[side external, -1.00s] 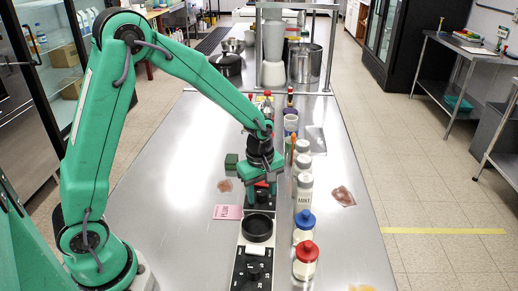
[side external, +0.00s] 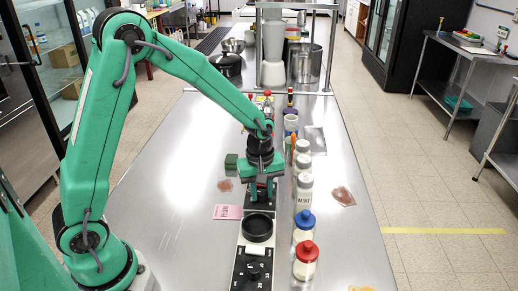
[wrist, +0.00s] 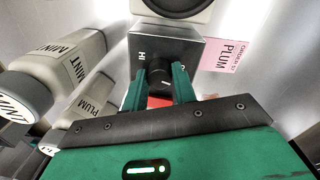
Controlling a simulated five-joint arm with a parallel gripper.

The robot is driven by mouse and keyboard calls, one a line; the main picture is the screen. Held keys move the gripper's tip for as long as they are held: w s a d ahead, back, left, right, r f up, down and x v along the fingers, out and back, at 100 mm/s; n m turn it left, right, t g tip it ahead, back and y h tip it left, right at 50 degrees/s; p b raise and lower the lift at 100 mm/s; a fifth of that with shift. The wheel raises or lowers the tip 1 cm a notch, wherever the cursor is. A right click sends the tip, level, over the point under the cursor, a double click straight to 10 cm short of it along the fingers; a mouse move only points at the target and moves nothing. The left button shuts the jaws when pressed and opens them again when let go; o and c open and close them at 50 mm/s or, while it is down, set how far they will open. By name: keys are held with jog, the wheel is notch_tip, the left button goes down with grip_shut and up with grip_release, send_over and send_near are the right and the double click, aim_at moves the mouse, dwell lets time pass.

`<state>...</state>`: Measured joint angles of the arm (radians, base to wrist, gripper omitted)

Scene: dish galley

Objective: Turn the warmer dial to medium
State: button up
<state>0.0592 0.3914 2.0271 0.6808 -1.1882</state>
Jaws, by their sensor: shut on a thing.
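The warmer dial is a small black knob (wrist: 160,80) on a dark panel (wrist: 162,50), seen in the wrist view. "HI" is printed at the panel's left; other marks are partly hidden by my fingers. A pale mark shows at the knob, but I cannot tell which setting it points to. My gripper (wrist: 160,92) is shut on the knob, one green finger on each side. A red patch (wrist: 160,102) shows between the fingers. In the side view, my gripper (side external: 262,192) is down at the panel, behind the black round dish, and hides the knob.
The black round dish (side external: 258,227) and a front dial (side external: 254,270) stand in line nearer the camera. White bottles, one marked MINT (side external: 304,190), and jars with blue (side external: 305,220) and red lids (side external: 306,249) stand close right. A pink PLUM card (side external: 228,212) lies left.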

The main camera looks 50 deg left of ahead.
jog(key=m, duration=0.7)
jog(key=shift+a, duration=0.1)
jog(key=shift+c, duration=0.2)
jog(key=m, duration=0.7)
jog(key=shift+m, duration=0.3)
jog(key=m, duration=0.5)
jog(key=shift+g, duration=0.4)
jog(key=shift+o, duration=0.2)
jog(key=m, duration=0.5)
jog(key=shift+w, duration=0.1)
jog(key=shift+m, duration=0.4)
jog(key=shift+c, duration=0.2)
jog(key=o, duration=1)
jog(key=shift+r, duration=0.1)
